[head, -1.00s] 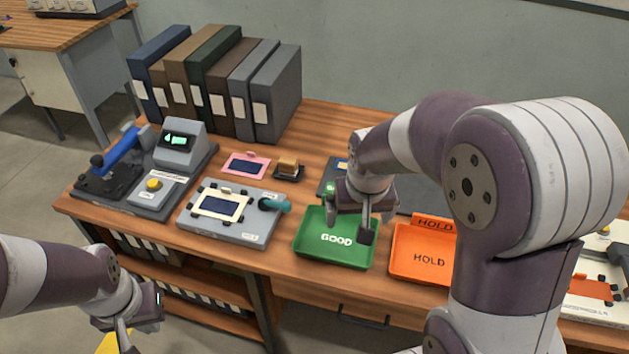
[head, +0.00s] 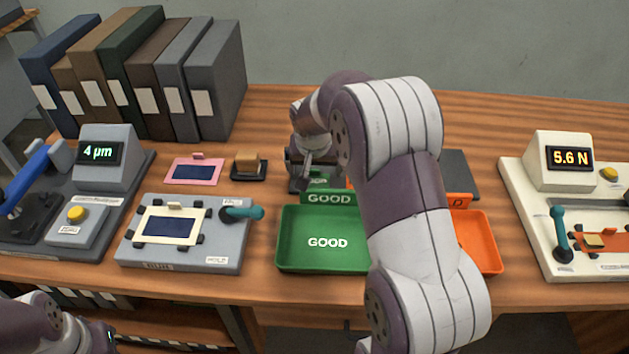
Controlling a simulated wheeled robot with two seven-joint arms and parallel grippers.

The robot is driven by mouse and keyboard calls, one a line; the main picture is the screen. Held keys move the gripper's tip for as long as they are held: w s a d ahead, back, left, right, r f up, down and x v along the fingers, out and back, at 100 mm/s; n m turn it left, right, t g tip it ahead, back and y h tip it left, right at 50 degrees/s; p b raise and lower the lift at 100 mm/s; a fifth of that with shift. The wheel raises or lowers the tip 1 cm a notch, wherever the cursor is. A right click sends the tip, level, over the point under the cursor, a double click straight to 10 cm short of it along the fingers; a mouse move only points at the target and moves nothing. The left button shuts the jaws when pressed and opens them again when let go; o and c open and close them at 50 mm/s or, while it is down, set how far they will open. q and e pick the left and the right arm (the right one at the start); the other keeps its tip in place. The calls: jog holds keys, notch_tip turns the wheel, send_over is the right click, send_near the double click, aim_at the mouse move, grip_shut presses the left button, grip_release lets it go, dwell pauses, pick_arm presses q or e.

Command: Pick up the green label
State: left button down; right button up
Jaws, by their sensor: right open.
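A small green label (head: 316,181) with pale lettering lies on a dark pad just behind the green GOOD tray (head: 290,262). The tray's raised GOOD sign stands right in front of it, and my gripper covers part of it. My right gripper (head: 306,172) points down over the left part of this pad, at the label's left side. Its jaws are open, and no object shows between them. I cannot tell whether a finger touches the label.
The orange HOLD tray (head: 486,255) is partly hidden behind my right arm. A grey fixture (head: 187,258) with a framed film piece, a pink frame (head: 193,172) and a small block on a dark base stand left. A gauge (head: 560,160) reads 5.6 N at right. Binders stand back left.

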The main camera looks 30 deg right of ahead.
jog(key=shift+w+f, duration=0.15)
jog(key=shift+f, duration=0.1)
jog(key=shift+r, duration=0.1)
jog(key=shift+c, duration=0.3)
jog(key=c, duration=0.8)
jog(key=shift+o, duration=0.2)
